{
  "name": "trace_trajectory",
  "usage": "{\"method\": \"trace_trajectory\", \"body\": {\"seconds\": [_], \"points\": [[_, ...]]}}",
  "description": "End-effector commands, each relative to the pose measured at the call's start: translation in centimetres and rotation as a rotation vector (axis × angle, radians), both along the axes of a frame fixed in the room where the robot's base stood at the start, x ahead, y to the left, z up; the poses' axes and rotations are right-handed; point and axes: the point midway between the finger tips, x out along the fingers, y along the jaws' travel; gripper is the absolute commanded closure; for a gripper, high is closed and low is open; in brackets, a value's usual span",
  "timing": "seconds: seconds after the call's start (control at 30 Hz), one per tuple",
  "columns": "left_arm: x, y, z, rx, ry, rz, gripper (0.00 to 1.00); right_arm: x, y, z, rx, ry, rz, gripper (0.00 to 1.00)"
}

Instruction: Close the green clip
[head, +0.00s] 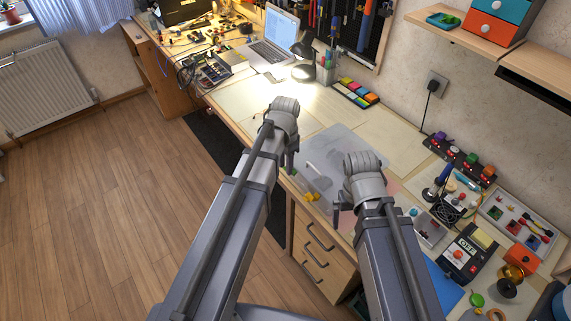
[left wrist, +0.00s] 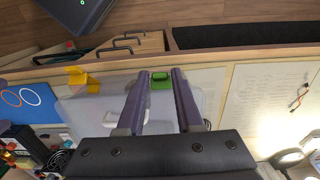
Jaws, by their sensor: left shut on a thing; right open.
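A clear, greyish plastic box (head: 343,150) lies on the bench top; it also shows in the left wrist view (left wrist: 100,105). The green clip (left wrist: 160,82) is at the box edge nearest the drawers. My left gripper (left wrist: 159,76) has its two fingers on either side of the green clip and is shut on it. My right gripper (head: 341,216) is open and empty near the box's right side.
Wooden drawers (head: 320,248) stand under the bench edge. To the right are a soldering iron stand (head: 438,184), a control unit (head: 466,258) and a parts tray (head: 520,222). A laptop (head: 272,42) and lamp (head: 304,62) stand further back. Paper sheets lie left of the box.

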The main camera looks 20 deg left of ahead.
Motion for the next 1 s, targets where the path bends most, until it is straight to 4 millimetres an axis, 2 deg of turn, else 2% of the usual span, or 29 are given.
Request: {"method": "trace_trajectory", "body": {"seconds": [0.43,0.67,1.0], "points": [[0.5,-0.2,0.0,0.026,0.034,-0.002,1.00,0.0,0.0,0.0,0.000,0.000,0.000,0.00],[1.6,-1.0,0.1,0.113,0.146,-0.003,1.00,0.0,0.0,-0.2,0.000,0.000,0.000,0.00],[2.7,-1.9,0.1,0.245,0.316,-0.001,1.00,0.0,0.0,-1.6,0.000,0.000,0.000,0.00]]}}
